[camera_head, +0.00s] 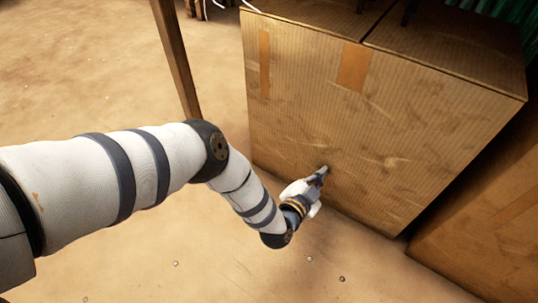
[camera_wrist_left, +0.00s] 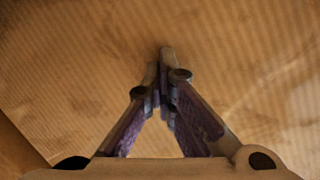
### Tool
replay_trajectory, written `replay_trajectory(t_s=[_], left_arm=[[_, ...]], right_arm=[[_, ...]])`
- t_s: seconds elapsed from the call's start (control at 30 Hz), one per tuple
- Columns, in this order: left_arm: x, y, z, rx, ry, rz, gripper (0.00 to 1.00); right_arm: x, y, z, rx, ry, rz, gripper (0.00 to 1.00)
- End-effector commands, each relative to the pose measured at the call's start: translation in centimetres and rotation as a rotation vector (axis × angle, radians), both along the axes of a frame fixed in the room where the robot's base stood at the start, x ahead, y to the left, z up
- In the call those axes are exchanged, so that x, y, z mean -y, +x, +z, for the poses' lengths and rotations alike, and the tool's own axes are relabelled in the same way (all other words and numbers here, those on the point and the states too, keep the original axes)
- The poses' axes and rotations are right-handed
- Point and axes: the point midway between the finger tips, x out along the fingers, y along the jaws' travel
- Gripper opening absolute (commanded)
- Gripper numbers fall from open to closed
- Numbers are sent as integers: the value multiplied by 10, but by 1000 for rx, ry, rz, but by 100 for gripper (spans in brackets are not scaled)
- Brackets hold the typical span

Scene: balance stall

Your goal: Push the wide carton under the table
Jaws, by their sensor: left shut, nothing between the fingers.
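The wide carton (camera_head: 370,125) is a big brown cardboard box with darker tape strips, standing on the sandy floor in the head view. Its front face fills most of the left wrist view (camera_wrist_left: 230,50). My left gripper (camera_head: 323,171) is shut and empty, with its fingertips at the lower middle of the carton's front face. In the left wrist view the fingertips (camera_wrist_left: 160,58) meet in front of the cardboard. I cannot tell for sure whether they touch it. The table top is not in view; a wooden leg (camera_head: 176,55) stands left of the carton. My right gripper is not in view.
Another cardboard box (camera_head: 490,225) stands close to the carton's right side. Small pebbles lie on the sandy floor (camera_head: 80,90), which is open at the left and in front. A white cord shows at the top, near the carton's back left corner.

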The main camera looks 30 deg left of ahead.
Motion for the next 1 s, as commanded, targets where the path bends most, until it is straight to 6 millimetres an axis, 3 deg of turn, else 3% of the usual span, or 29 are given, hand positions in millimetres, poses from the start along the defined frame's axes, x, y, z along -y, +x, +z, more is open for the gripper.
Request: replay_trajectory(t_s=[0.27,0.7,1.0], left_arm=[[0,1,1,2,0,0,0],[0,-52,3,1,1,-1,0],[0,-60,0,1,0,0,0]], right_arm=[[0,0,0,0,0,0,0],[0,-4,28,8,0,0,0],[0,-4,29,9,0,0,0]])
